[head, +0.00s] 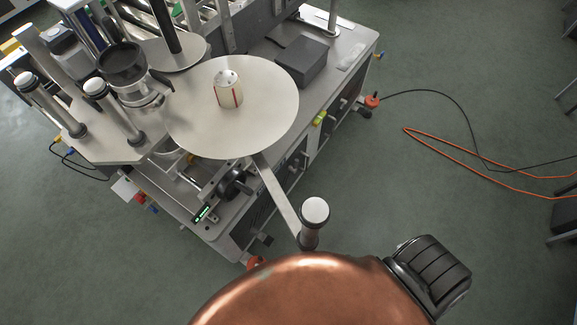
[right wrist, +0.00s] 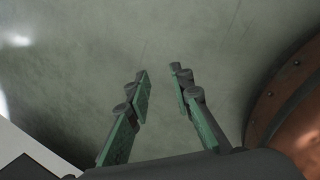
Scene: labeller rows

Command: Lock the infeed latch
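The labelling machine (head: 215,225) stands at the upper left of the head view. A pale round turntable (head: 270,100) on it carries a white can with red marks (head: 229,95). A flat grey bar (head: 277,195) runs from the turntable to a white-capped dark post (head: 315,212). A black round knob (head: 234,184) sits below the turntable. I cannot tell which part is the infeed latch. My right gripper (right wrist: 158,72) shows in the right wrist view, its green-padded fingers apart with nothing between them, over bare floor. My left gripper is not in view.
A dark box (head: 301,62) sits on the machine's right side. White-capped posts (head: 96,88) and a dark cylinder (head: 124,62) stand at its left. Black and orange cables (head: 470,165) lie on the green floor at right. The floor between is clear.

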